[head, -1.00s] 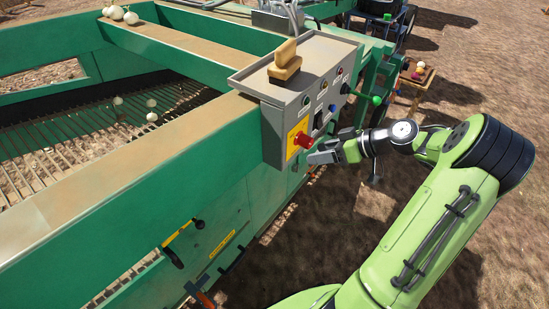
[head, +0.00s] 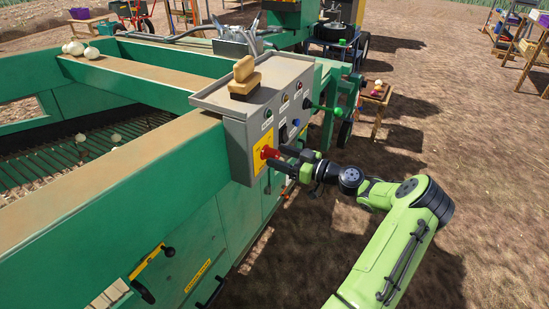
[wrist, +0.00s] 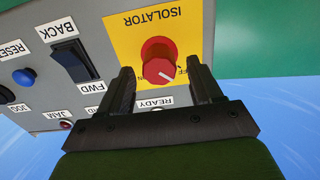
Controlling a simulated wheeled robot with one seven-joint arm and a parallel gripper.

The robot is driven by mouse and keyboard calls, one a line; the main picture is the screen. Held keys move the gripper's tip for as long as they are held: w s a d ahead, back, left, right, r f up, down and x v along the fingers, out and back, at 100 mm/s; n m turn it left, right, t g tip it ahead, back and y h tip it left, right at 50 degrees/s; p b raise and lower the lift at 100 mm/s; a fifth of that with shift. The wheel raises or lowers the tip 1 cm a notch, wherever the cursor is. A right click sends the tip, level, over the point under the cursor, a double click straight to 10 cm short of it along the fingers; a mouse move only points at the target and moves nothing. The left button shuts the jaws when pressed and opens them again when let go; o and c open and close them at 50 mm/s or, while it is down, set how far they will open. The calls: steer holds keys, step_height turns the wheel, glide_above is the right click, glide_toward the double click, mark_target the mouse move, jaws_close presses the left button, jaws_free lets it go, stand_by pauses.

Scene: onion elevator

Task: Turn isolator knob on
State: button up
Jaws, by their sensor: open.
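The isolator knob (wrist: 159,62) is red and round and sits on a yellow plate (wrist: 120,40) marked ISOLATOR, upside down in the wrist view. A white line on its face points to the lower right in that view; part of an OFF label shows at its right. In the head view the knob (head: 268,152) is on the near end of the grey control box (head: 237,150). My gripper (wrist: 161,68) is open, with one dark finger on each side of the knob. I cannot tell whether either finger touches it. In the head view my gripper (head: 275,163) is right at the knob.
Beside the plate are a black BACK/FWD rocker switch (wrist: 75,62) and a blue button (wrist: 24,77). A green-tipped lever (head: 330,112) sticks out of the box's far end. A wooden-handled brush (head: 244,82) lies on top. Open dirt ground (head: 480,190) is to the right.

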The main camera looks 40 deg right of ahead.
mark_target(267, 152)
steer(key=shift+x, duration=1.15)
steer(key=c, duration=1)
